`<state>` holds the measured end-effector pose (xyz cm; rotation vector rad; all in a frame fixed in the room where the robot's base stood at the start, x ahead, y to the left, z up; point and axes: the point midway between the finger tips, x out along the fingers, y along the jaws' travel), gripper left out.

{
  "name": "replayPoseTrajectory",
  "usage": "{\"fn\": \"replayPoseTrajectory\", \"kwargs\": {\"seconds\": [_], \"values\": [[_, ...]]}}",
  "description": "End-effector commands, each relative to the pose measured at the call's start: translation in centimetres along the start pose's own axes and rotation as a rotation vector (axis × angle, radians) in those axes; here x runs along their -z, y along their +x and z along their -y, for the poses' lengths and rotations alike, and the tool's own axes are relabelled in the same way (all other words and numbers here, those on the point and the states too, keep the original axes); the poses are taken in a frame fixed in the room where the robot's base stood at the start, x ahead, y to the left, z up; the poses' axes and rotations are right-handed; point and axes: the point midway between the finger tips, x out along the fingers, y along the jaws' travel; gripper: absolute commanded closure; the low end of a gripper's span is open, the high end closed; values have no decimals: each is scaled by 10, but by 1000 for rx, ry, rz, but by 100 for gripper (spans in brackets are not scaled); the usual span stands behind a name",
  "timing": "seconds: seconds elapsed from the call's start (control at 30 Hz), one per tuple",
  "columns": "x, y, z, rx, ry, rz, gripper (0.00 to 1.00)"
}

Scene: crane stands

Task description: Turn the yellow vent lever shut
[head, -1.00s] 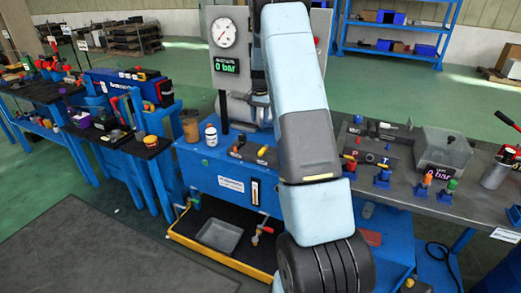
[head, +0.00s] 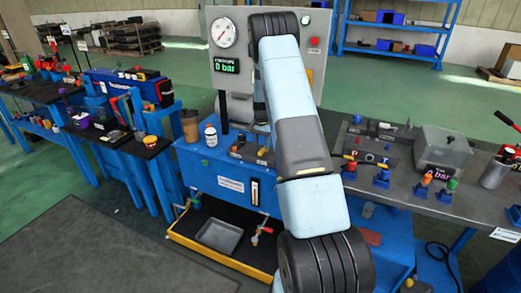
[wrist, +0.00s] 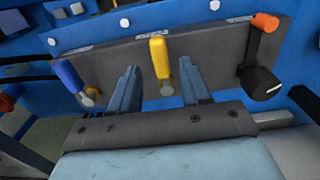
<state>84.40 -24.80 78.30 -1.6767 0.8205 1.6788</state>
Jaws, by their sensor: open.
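The yellow lever (wrist: 159,57) stands on a dark grey panel (wrist: 210,50) in the wrist view, its handle pointing up from a round pivot. My gripper (wrist: 158,68) is open, with one blue-grey finger on each side of the lever. The left finger has a clear gap to it; the right finger is closer, and I cannot tell whether it touches. In the head view my arm hides the gripper.
A blue lever (wrist: 75,80) is left of the yellow one on the panel. A black knob with an orange-tipped handle (wrist: 262,82) is to the right. In the head view, a gauge panel (head: 224,50) with a "0 bar" display stands behind the arm.

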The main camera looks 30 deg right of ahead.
Motion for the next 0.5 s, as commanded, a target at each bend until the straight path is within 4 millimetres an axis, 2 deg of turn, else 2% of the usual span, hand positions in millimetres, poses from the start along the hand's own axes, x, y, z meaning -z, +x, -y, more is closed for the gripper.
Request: {"fn": "replayPoseTrajectory", "kwargs": {"seconds": [0.2,0.5], "values": [[0,24,0,0,-1,0,53],[0,32,1,0,-1,0,53]]}}
